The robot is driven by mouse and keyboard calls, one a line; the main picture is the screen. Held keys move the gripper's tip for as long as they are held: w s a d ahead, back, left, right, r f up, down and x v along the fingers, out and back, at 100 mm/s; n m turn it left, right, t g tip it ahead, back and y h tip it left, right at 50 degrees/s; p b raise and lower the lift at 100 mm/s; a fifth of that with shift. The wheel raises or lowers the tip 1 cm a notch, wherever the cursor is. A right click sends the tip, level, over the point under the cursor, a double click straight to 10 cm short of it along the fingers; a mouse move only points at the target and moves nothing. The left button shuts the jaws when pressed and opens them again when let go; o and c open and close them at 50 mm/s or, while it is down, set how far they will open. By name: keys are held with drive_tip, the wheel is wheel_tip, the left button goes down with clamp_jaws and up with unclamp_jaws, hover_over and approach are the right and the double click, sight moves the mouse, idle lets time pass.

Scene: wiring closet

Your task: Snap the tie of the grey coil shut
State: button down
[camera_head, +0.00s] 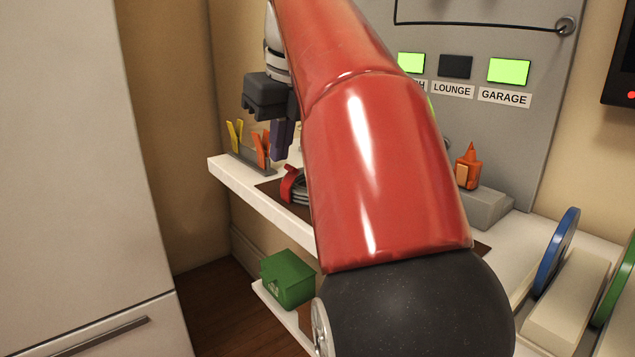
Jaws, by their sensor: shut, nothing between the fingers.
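The grey coil (299,189) lies on a dark brown mat on the white shelf, mostly hidden behind my red arm. A red band (288,183), which looks like its tie, stands up at the coil's left side. I cannot tell from here whether the tie is open or closed. My gripper (283,155) points down above and slightly left of the coil. Its fingers are together and empty, apart from the red band in the picture.
A grey holder (247,161) with yellow and orange clips stands at the shelf's left end. A green box (287,278) sits lower down. My arm hides the shelf's middle.

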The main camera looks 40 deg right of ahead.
drive_tip(key=shift+d+f+b, duration=0.45)
drive_tip(key=shift+d+f, duration=0.45)
drive_tip(key=shift+f, duration=0.05)
wheel_tip(320, 180, up, 7)
drive_tip(key=p, duration=0.5)
drive_tip(key=shift+a, duration=0.35)
